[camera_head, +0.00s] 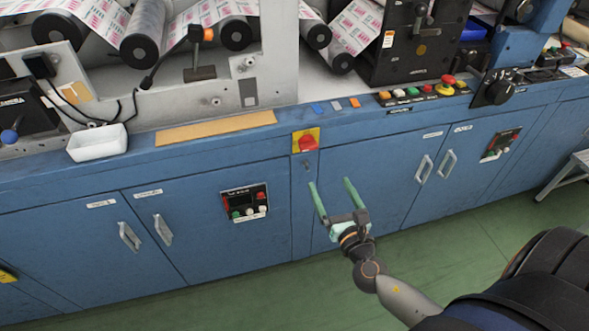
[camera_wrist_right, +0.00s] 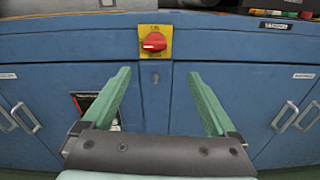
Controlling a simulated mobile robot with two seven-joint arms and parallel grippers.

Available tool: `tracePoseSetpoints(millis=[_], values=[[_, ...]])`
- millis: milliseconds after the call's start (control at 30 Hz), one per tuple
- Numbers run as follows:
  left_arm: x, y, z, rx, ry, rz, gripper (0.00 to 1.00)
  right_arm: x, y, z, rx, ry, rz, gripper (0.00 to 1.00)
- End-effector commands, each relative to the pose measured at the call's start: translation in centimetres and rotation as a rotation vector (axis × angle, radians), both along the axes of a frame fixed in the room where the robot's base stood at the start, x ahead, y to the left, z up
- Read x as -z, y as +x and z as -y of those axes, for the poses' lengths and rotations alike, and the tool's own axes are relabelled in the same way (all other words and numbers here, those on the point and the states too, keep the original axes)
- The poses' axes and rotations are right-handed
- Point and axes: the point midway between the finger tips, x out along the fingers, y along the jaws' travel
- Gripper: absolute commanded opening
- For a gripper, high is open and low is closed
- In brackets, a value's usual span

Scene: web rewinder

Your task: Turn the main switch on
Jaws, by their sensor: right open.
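The main switch (camera_head: 307,142) is a red rotary knob on a yellow plate (camera_head: 297,135), on the upper front of the blue cabinet. In the right wrist view the red knob (camera_wrist_right: 154,42) sits ahead of and above the space between my fingers, its handle lying roughly horizontal. My right gripper (camera_head: 333,184) has two green fingers spread wide with nothing between them. It is below the switch and apart from it; the right wrist view shows the open fingers (camera_wrist_right: 157,78) too. My left gripper is not in view.
The blue cabinet (camera_head: 385,185) has doors with metal handles (camera_head: 447,164). A small control panel (camera_head: 244,202) is left of the gripper. Coloured push buttons (camera_head: 429,89) line the ledge at right. A white tray (camera_head: 97,142) stands at left. Green floor (camera_head: 440,262) is open in front.

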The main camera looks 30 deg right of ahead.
Motion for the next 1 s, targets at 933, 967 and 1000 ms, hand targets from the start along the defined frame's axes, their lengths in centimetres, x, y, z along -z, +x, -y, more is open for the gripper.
tracePoseSetpoints(millis=[933,967,1000], values=[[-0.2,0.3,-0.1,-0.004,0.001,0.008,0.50,-0.5,11.4,2.7,-0.006,-0.092,0.012,0.93],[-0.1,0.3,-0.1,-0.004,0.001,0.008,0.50,-0.5,11.7,2.8,-0.006,-0.091,0.012,0.93],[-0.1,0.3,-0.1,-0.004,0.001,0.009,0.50,-0.5,11.9,2.9,-0.006,-0.092,0.011,0.93]])
